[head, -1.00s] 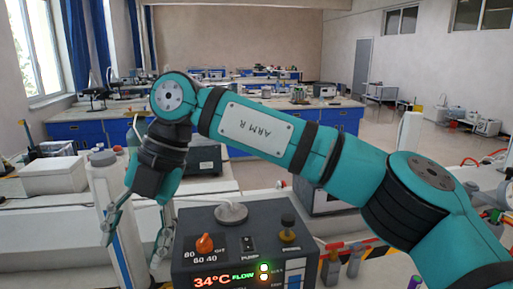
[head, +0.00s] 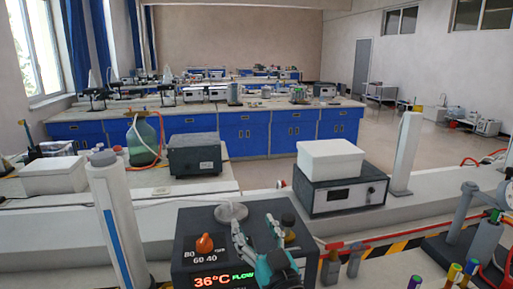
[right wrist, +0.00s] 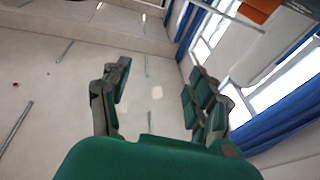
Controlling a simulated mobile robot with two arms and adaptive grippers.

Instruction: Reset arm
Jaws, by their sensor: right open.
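My right gripper (head: 254,226) is low in the middle of the head view, its fingers pointing up in the picture in front of the black control box (head: 190,225). Its fingers are spread and nothing is between them. The gripper also shows in the right wrist view (right wrist: 160,68), open and empty against a pale ceiling or wall and a blue curtain. The box has an orange knob (head: 204,243) and a lit display (head: 222,280) reading 36°C FLOW. The gripper covers part of the box's right front; I cannot tell whether they touch. My left gripper is not in view.
A white container (head: 330,160) sits on a black instrument (head: 343,196) at right. A white post (head: 118,215) stands left of the control box. Red tubing and a striped edge run at right, near coloured-cap tubes (head: 452,272). Blue benches (head: 240,133) stand behind.

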